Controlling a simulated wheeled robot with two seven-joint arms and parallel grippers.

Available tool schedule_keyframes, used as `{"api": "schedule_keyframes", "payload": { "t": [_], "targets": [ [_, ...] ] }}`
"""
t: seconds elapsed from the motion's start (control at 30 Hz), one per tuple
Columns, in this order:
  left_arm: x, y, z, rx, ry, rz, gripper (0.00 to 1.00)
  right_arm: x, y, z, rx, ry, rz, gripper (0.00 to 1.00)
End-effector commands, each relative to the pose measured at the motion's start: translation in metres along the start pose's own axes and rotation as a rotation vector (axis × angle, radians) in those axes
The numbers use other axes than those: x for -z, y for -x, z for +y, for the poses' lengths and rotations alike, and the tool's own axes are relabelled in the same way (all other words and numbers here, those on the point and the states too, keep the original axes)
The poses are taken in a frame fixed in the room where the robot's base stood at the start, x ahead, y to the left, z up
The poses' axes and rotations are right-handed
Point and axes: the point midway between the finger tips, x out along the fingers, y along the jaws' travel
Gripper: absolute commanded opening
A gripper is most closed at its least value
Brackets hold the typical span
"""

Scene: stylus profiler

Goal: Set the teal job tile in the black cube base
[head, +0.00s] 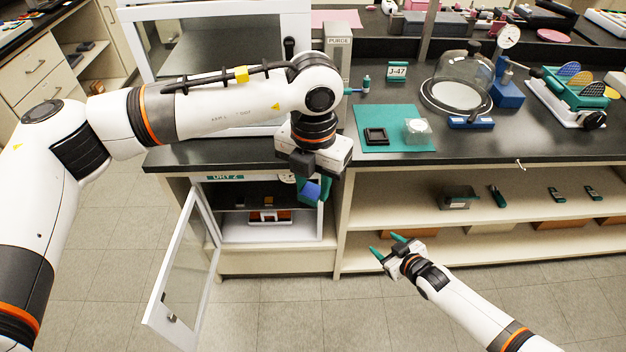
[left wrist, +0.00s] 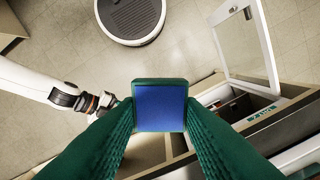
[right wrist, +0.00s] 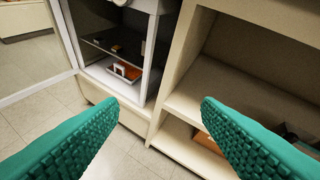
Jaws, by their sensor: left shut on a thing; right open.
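My left gripper (head: 314,184) points down in front of the counter edge, near the open dry cabinet, and is shut on a teal tile with a blue face. That tile (left wrist: 160,106) sits between the fingertips in the left wrist view; in the head view its blue face (head: 309,191) shows, partly covered by the fingers. The black cube base (head: 376,136) lies on the teal mat on the counter, up and right of the left gripper. A clear cube cover (head: 417,130) stands beside it. My right gripper (head: 386,245) is open and empty, low before the shelves.
The dry cabinet's glass door (head: 182,270) stands open, with an orange item (right wrist: 124,71) inside. The teal mat (head: 398,112) has bare room. A J-47 sign (head: 397,71), a glass bell jar (head: 459,82) and a blue gauge stand (head: 508,91) are on the counter.

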Motion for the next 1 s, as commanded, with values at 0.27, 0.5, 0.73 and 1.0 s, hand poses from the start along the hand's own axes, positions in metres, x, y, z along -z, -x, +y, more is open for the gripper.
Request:
{"api": "schedule_keyframes", "payload": {
  "t": [0.27, 0.5, 0.73, 1.0],
  "targets": [
    [0.0, 0.0, 0.0, 0.0, 0.0, 0.0, 0.12, 0.149, 0.025, 0.042, 0.068, -0.121, 0.275, 0.59],
    [0.0, 0.0, 0.0, 0.0, 0.0, 0.0, 0.12, 0.257, 0.074, 0.098, 0.084, -0.21, 0.502, 0.59],
    [0.0, 0.0, 0.0, 0.0, 0.0, 0.0, 0.12, 0.342, 0.139, 0.166, 0.071, -0.289, 0.711, 0.59],
    [0.0, 0.0, 0.0, 0.0, 0.0, 0.0, 0.12, 0.401, 0.21, 0.237, 0.04, -0.359, 0.9, 0.59]
  ]
}}
